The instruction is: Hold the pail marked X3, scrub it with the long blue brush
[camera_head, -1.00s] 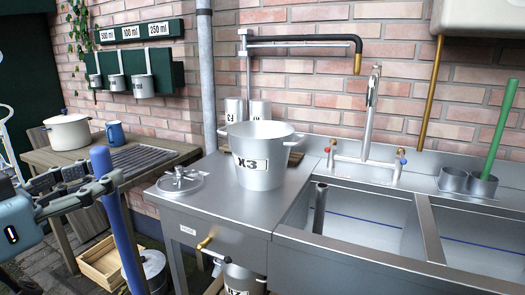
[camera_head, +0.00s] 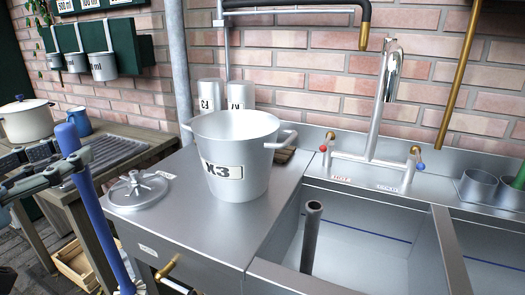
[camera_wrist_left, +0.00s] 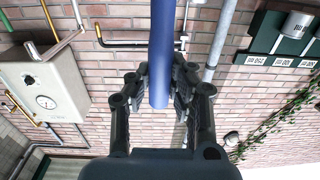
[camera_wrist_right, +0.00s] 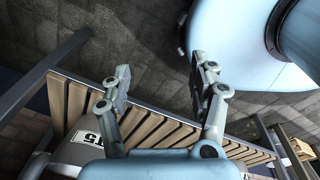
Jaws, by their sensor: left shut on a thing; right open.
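The pail marked X3 (camera_head: 236,160) is silver with two side handles. It stands upright on the steel counter left of the sink, untouched. The long blue brush (camera_head: 92,205) shows as a blue shaft at the left of the head view. My left gripper (camera_head: 78,165) is shut on it, with the shaft upright and slightly tilted; it also crosses the left wrist view (camera_wrist_left: 162,55). My right gripper (camera_wrist_right: 160,85) is open and empty in the right wrist view, away from the counter, above a slatted wooden surface.
A round lid (camera_head: 138,190) lies left of the pail. Two marked canisters (camera_head: 240,96) stand behind it. The sink basin (camera_head: 345,235) with an upright pipe (camera_head: 311,235) and the tap (camera_head: 385,110) are at the right. A white pot (camera_head: 26,121) and blue mug (camera_head: 75,121) stand on the wooden table.

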